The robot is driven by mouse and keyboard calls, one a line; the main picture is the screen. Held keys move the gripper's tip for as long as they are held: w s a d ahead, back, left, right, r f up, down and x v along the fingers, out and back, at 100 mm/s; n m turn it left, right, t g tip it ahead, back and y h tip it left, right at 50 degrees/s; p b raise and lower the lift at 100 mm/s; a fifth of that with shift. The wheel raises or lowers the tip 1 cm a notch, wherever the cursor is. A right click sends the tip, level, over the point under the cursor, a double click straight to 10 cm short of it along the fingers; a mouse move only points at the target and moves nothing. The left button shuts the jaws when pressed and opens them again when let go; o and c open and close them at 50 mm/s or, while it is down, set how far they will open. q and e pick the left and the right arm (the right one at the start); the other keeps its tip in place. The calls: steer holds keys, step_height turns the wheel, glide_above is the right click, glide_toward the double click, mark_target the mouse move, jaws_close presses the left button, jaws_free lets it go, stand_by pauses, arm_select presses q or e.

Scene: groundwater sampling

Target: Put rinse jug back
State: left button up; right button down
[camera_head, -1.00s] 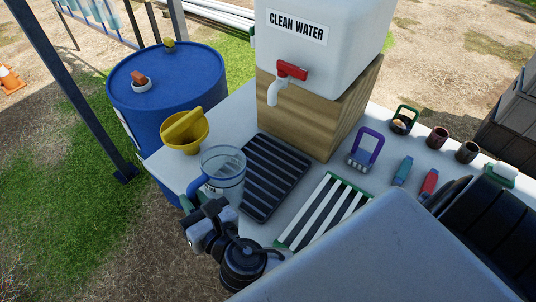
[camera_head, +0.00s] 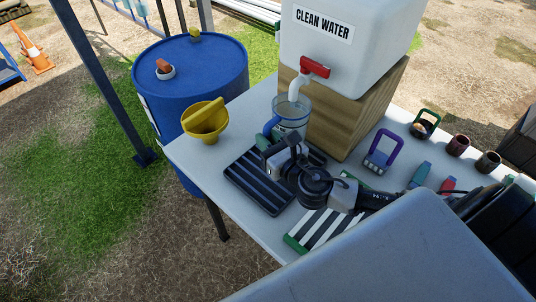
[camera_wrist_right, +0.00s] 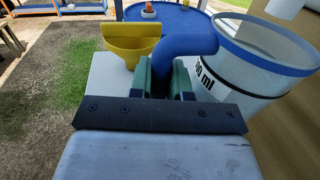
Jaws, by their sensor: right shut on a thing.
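The rinse jug (camera_head: 291,113) is clear with a blue rim and a blue handle. My right gripper (camera_head: 268,139) is shut on the handle, and the jug looks upright. In the head view the jug is just below the red-handled tap (camera_head: 313,68) of the clean water tank (camera_head: 345,45), over the far end of a dark slatted tray (camera_head: 262,195). I cannot tell whether its base touches anything. In the right wrist view the jug (camera_wrist_right: 250,75) stands at the right, its blue handle (camera_wrist_right: 185,45) between the green fingers (camera_wrist_right: 162,80). My left gripper is not in view.
A yellow funnel (camera_head: 206,121) sits at the table's left edge beside the blue barrel (camera_head: 205,65). A white-and-green rack (camera_head: 322,222), a purple-handled carrier (camera_head: 382,155), small bottles and brown cups (camera_head: 458,145) lie to the right. The wooden block (camera_head: 340,115) stands close behind the jug.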

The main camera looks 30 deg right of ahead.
step_height(320, 180, down, 7)
steer(key=shift+a+r+b, duration=0.1)
steer(key=shift+r+b, duration=0.1)
steer(key=shift+b, duration=0.55)
steer(key=shift+d+f, duration=0.15)
steer(key=shift+d, duration=0.05)
steer(key=shift+f, duration=0.2)
steer(key=c, duration=1.1)
jaws_free()
steer(key=shift+r, duration=0.15)
